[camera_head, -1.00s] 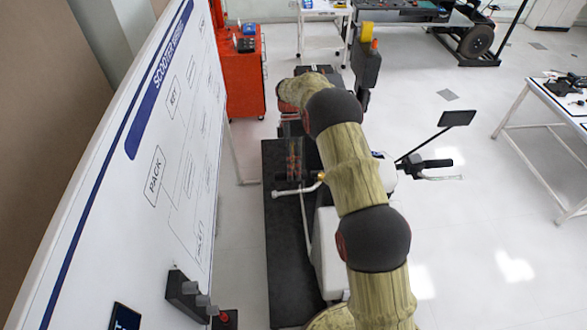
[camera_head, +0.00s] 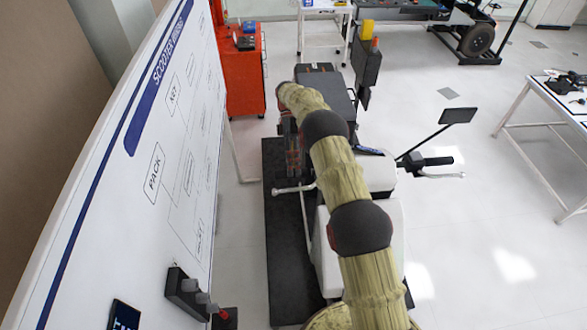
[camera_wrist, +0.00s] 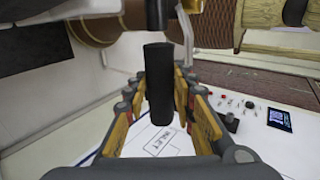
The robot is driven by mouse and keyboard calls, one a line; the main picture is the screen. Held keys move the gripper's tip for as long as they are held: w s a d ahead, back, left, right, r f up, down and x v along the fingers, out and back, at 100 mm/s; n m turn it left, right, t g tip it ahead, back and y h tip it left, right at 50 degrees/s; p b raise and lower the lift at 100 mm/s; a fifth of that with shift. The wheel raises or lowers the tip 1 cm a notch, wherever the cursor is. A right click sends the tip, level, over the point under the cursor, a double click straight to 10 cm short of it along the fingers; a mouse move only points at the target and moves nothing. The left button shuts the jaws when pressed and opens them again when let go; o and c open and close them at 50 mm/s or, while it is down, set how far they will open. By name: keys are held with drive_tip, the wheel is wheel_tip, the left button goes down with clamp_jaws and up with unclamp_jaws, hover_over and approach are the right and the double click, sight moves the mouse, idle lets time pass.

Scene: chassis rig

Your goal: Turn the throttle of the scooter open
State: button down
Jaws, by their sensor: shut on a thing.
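My gripper (camera_head: 292,165) is at the left end of the handlebar, just above the silver brake lever (camera_head: 292,189). In the wrist view, the black throttle grip (camera_wrist: 158,80) stands upright in the picture between the fingers of my gripper (camera_wrist: 160,108), which are shut on it. In the head view the throttle is hidden by my gripper and arm.
A whiteboard (camera_head: 100,200) runs close along the left. A scooter mirror (camera_head: 458,116) sticks out at the right. A red cabinet (camera_head: 245,85) stands behind, and a white table (camera_head: 545,105) is at the far right. The floor between scooter and table is clear.

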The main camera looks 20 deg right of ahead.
drive_tip(key=c, duration=1.5)
unclamp_jaws()
drive_tip(key=shift+o, duration=0.2)
drive_tip(key=shift+r+t, duration=0.2)
drive_tip(key=shift+t, duration=0.2)
